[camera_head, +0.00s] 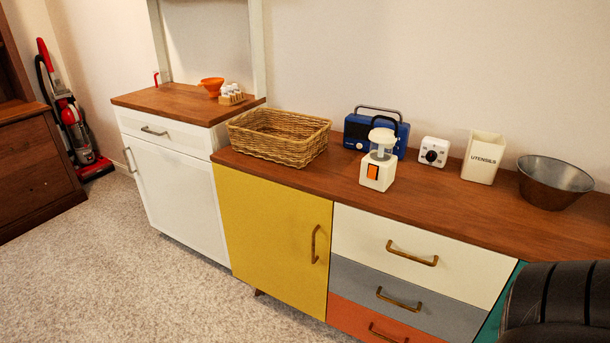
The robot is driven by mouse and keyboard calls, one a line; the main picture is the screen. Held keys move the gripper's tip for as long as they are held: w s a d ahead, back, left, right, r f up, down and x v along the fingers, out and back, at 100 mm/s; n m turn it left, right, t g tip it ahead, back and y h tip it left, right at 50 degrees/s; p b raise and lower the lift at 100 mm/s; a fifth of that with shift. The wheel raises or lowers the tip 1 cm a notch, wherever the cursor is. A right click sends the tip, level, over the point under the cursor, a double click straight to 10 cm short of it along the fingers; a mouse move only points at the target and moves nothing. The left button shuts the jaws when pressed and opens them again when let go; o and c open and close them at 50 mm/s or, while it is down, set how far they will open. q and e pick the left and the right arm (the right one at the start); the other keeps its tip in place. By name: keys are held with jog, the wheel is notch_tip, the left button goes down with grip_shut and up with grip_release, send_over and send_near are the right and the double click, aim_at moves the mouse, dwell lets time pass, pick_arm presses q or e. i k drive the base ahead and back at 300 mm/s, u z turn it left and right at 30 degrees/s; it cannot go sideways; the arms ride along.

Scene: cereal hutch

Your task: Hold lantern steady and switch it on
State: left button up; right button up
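The lantern (379,160) stands upright on the wooden top of the coloured sideboard (440,208). It has a white square base, a clear middle, a white cap and a dark handle. An orange switch (373,172) is on the front of its base. I cannot tell whether the lantern is lit. Neither of my grippers shows in the head view. A dark rounded part, probably mine, fills the lower right corner and hides some of the sideboard front.
A blue radio (355,132) stands close behind the lantern. A wicker basket (278,137) is to its left. A small white timer (434,151), a utensils holder (483,157) and a metal bowl (553,182) are to its right. The top before the lantern is clear.

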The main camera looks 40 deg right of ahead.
aim_at(372, 170)
jog(key=z, duration=0.65)
jog(key=i, duration=1.1)
jog(key=z, duration=1.05)
